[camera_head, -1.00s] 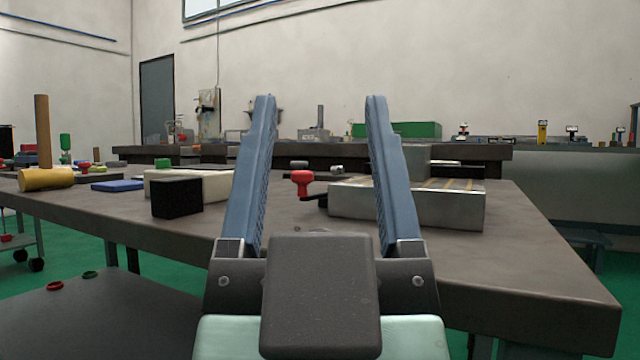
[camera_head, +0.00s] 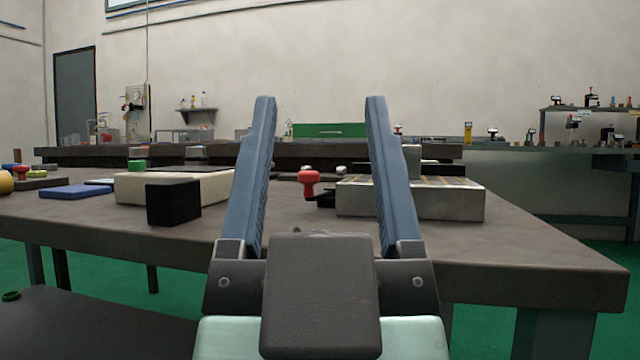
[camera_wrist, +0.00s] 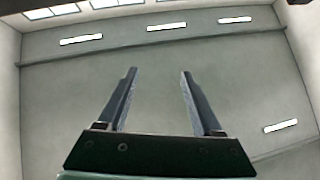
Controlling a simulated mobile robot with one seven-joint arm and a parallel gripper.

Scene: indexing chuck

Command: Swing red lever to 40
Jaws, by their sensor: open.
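The red lever knob (camera_head: 309,182) stands upright on the grey bench, seen between my two fingers in the head view. It sits at the left end of a low metal block (camera_head: 450,204) with yellowish stripes on top, partly hidden by my right finger. No scale or number can be read. My gripper (camera_head: 320,100) is open and empty, in front of the bench and apart from the knob.
The grey bench top (camera_head: 540,250) is clear at front right. A black cube (camera_head: 173,203), a cream block (camera_head: 135,188), a green knob (camera_head: 136,166) and a blue slab (camera_head: 75,191) are on the left. A second bench with a green box (camera_head: 330,130) stands behind.

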